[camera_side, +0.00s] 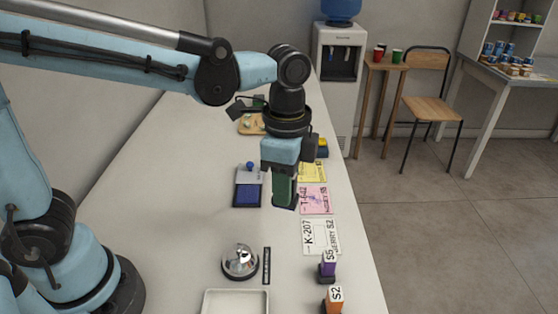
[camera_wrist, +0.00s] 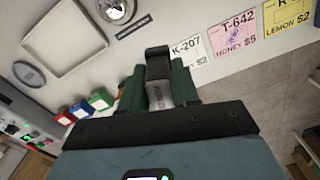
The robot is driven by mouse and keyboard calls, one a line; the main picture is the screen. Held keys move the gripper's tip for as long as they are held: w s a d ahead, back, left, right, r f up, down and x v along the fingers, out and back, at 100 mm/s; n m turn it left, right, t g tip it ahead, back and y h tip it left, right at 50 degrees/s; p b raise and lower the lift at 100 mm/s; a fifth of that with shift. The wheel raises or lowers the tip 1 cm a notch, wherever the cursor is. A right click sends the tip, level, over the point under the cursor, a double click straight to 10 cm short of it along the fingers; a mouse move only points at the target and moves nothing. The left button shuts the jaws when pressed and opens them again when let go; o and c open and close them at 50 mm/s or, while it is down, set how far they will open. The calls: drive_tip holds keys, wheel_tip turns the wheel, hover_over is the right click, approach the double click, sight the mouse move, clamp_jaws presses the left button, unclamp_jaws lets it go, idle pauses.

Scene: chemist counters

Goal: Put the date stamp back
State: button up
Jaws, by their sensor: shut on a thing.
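My gripper (camera_side: 284,190) is shut, with its green fingers pointing down above the counter, between the blue ink pad (camera_side: 248,194) and the pink card (camera_side: 315,198). In the wrist view my gripper (camera_wrist: 158,92) holds a grey thing with a black end, which looks like the date stamp (camera_wrist: 158,65). The stamp is mostly hidden by the fingers in the side view. I cannot tell its exact height above the counter.
Price cards, including K-207 (camera_side: 320,237), line the counter's right edge. A silver bell (camera_side: 240,261), a dark label strip (camera_side: 267,266) and a white tray (camera_side: 235,303) are nearer. A purple stamp (camera_side: 327,268) and an orange stamp (camera_side: 333,302) stand at right.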

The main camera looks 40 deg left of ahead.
drive_tip(key=s+n, duration=0.3)
drive_tip(key=s, duration=0.6)
drive_tip(key=shift+n, duration=0.3)
drive_tip(key=w+a+f, duration=0.2)
drive_tip(key=a, duration=0.1)
drive_tip(key=w+a+f, duration=0.2)
drive_tip(key=a+f, duration=0.1)
drive_tip(key=w+a+f, duration=0.2)
drive_tip(key=a, duration=0.1)
drive_tip(key=shift+w+a+f, duration=0.25)
drive_tip(key=shift+f, duration=2.2)
drive_tip(key=shift+f, duration=0.15)
drive_tip(key=o, duration=0.9)
drive_tip(key=shift+c, duration=0.2)
